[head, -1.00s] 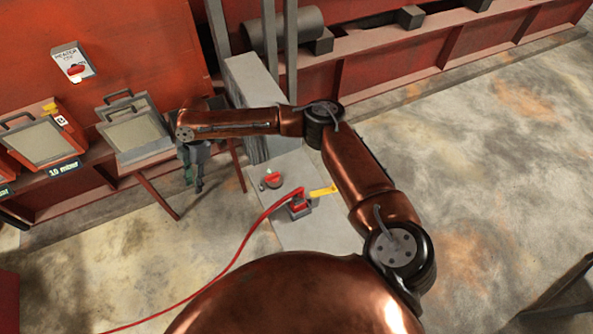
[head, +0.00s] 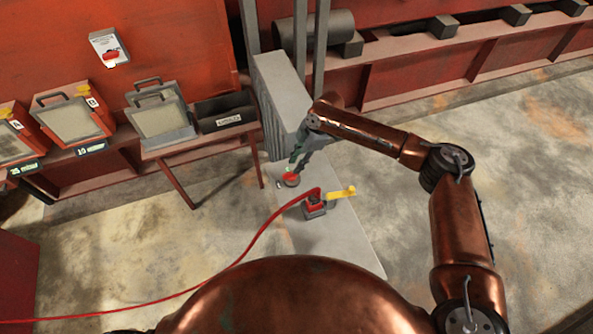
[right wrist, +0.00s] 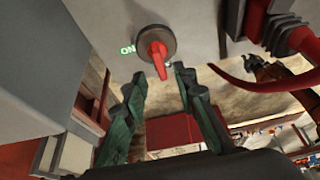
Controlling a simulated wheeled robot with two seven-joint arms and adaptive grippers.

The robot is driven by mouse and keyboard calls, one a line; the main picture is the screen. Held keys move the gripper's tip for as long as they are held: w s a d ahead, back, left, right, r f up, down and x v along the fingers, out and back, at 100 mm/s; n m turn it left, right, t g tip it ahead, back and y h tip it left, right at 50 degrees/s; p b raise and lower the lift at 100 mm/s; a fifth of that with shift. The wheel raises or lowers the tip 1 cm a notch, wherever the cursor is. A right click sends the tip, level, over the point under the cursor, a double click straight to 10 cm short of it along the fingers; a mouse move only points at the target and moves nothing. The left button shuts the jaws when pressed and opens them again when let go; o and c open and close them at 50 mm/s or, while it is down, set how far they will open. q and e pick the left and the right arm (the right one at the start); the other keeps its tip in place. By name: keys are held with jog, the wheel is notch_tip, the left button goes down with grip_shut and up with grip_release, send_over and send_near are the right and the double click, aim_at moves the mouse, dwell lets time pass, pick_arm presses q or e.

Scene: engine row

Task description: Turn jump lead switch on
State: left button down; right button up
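The jump lead switch (head: 291,179) is a red knob on a grey plinth top near the middle of the head view. In the right wrist view it is a red lever on a round dark base (right wrist: 158,58). A green "ON" mark is left of the base, and the lever points down the picture. Another small mark at its right is partly hidden. My right gripper (head: 296,161) is right by the switch. In the wrist view its green fingers (right wrist: 160,86) are apart, with the lever's tip between them and no clear contact. My left gripper is out of view.
A red cable plug with a yellow handle (head: 314,208) stands beside the switch, its cable trailing left. A grey cabinet (head: 281,95) rises behind. A side table (head: 200,145) carries a dark bin (head: 225,112). A wall box with a red switch (head: 110,50) hangs at upper left.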

aim_at(291, 172)
jog(key=shift+x, duration=2.5)
jog(key=shift+c, duration=0.7)
grip_shut()
